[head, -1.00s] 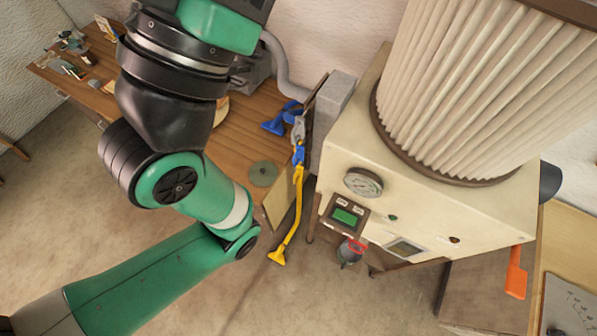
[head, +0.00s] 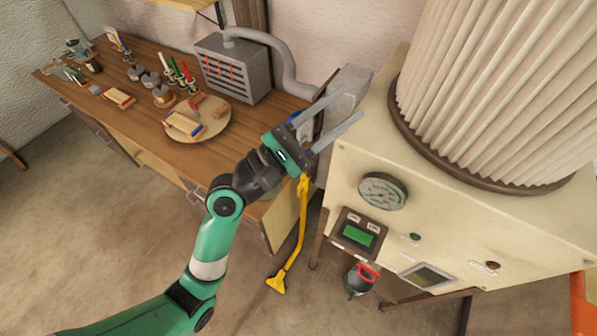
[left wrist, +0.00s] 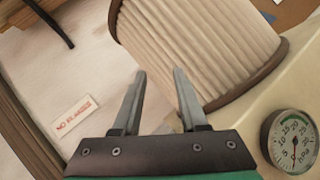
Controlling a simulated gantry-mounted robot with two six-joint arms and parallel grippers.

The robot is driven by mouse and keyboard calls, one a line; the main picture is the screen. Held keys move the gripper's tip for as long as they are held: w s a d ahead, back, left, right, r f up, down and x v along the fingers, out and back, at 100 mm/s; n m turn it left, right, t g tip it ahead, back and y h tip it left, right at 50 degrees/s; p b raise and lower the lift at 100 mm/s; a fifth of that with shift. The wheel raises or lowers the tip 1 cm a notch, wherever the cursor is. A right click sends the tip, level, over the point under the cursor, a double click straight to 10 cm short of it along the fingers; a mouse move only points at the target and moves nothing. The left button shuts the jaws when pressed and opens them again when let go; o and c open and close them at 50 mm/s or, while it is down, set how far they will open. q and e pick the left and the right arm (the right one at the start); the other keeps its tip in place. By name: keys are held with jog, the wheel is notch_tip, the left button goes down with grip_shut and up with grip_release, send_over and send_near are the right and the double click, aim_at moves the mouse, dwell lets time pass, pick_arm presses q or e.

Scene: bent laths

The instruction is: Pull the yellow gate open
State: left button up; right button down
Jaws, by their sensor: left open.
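The yellow gate piece (head: 300,225) shows in the head view as a long, thin, bent yellow bar with a flared lower end. It hangs beside the bench end, left of the cream machine, and its upper end is partly hidden by my left gripper. My left gripper (head: 346,104) is open and empty, above and to the right of the bar's upper end, its fingers pointing up and right. In the left wrist view my left gripper (left wrist: 160,72) has nothing between its fingers. A blue part (head: 293,117) is mostly hidden behind the gripper. My right gripper is not in view.
The cream machine (head: 460,230) with its pleated filter (head: 490,100) and gauge (head: 382,191) stands right of the gripper. The wooden bench (head: 150,125) holds a grey box (head: 235,70) and several tools.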

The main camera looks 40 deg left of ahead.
pick_arm(q)
jog(key=s+a+f+n+g+y+b, duration=0.1)
jog(key=a+f+n+y+b, duration=0.2)
jog(key=f, duration=1)
jog(key=s+a+f+n+y+b, duration=0.1)
jog(key=a+f+n+b, duration=0.3)
jog(key=f, duration=1)
jog(key=n+g+y+b, duration=0.2)
jog(key=n+y+b, duration=0.25)
jog(key=b, duration=0.45)
send_near(299, 195)
jog(key=shift+h, duration=0.35)
jog(key=w, duration=0.3)
jog(key=w+r+b, duration=0.1)
jog(key=w, duration=0.6)
jog(key=shift+w+a+r, duration=0.15)
jog(key=shift+a+r, duration=0.05)
jog(key=shift+a, duration=0.1)
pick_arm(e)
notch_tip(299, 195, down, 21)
pick_arm(q)
grip_shut()
